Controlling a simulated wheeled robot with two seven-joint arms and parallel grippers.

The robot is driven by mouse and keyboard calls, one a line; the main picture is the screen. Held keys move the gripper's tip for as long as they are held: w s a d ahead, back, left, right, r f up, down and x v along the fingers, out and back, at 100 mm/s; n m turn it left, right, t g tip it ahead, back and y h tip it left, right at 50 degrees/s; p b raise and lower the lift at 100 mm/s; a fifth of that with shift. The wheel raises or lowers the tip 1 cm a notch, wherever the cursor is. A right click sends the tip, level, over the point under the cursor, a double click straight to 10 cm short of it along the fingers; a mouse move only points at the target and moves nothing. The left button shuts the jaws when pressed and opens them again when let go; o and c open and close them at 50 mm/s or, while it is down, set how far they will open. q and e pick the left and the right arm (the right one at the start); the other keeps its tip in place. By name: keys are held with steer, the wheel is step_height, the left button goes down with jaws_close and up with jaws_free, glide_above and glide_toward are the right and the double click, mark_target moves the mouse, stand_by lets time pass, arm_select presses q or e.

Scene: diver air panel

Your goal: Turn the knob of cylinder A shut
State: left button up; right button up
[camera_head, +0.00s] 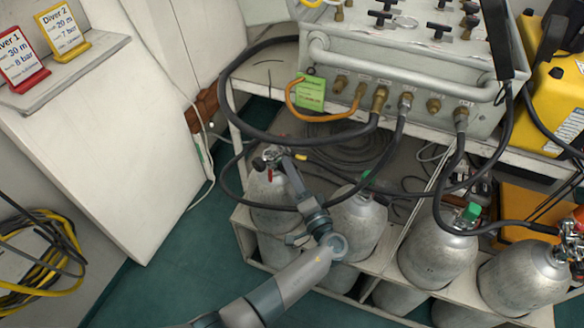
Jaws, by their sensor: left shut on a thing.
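Several grey gas cylinders stand in a white rack below the panel. The leftmost cylinder (268,190) has a valve with a small red part at its top. My left gripper (270,157) is at this valve and is shut on its knob, which the fingers mostly hide. My left arm comes up from the bottom and crosses in front of the second cylinder (357,222), which has a green top. No letter marking cylinder A can be read. My right gripper is not in view.
A grey air panel (400,85) with knobs and brass fittings stands behind the cylinders. Black hoses (245,125) loop close around my gripper. Two sign stands, red (20,60) and yellow (62,30), sit at upper left. Green floor is clear at lower left.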

arm_select(q)
steer(key=shift+m+h, duration=0.3)
steer(key=shift+m, duration=0.5)
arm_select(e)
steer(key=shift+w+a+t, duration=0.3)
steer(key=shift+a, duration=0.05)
arm_select(q)
steer(key=o, duration=1)
steer(key=shift+o, duration=0.2)
steer(key=shift+f, duration=0.1)
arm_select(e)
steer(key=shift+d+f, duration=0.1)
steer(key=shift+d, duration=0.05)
